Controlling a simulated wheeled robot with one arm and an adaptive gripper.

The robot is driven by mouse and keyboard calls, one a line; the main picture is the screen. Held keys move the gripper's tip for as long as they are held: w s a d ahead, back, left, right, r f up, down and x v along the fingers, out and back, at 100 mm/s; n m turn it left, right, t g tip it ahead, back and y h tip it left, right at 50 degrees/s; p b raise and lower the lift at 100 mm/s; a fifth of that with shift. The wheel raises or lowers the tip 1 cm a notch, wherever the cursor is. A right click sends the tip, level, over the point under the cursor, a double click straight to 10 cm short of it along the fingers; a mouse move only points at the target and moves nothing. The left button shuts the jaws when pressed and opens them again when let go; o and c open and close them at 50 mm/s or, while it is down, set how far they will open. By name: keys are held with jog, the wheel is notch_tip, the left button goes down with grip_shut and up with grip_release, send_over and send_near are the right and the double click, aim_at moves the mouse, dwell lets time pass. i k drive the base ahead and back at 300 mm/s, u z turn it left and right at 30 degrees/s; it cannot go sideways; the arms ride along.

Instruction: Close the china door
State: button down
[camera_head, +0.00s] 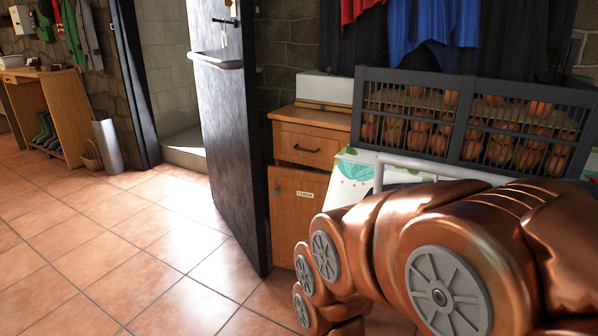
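The china door (289,215) is the wooden door low in the cabinet (283,140), beneath its drawer. It bears a small pale label (305,194) whose word is hard to read. The door's top edge shows and slants out of line with the drawer front, so it looks ajar; how wide is hard to tell. My copper arm covers the door's right and lower right parts. My gripper itself does not show, and no contact with the door can be seen.
A dark room door (228,130) with a bar handle stands open left of the cabinet. Slatted crates of round fruit (470,120) stand right, above a patterned cloth (353,172). A wooden bench (58,110) is far left. The tiled floor (110,240) at left is clear.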

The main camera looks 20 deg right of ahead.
aim_at(297, 196)
jog(key=z, duration=0.05)
jog(key=i, duration=0.7)
jog(key=u, duration=0.75)
jog(key=i, duration=0.4)
jog(key=u, duration=0.45)
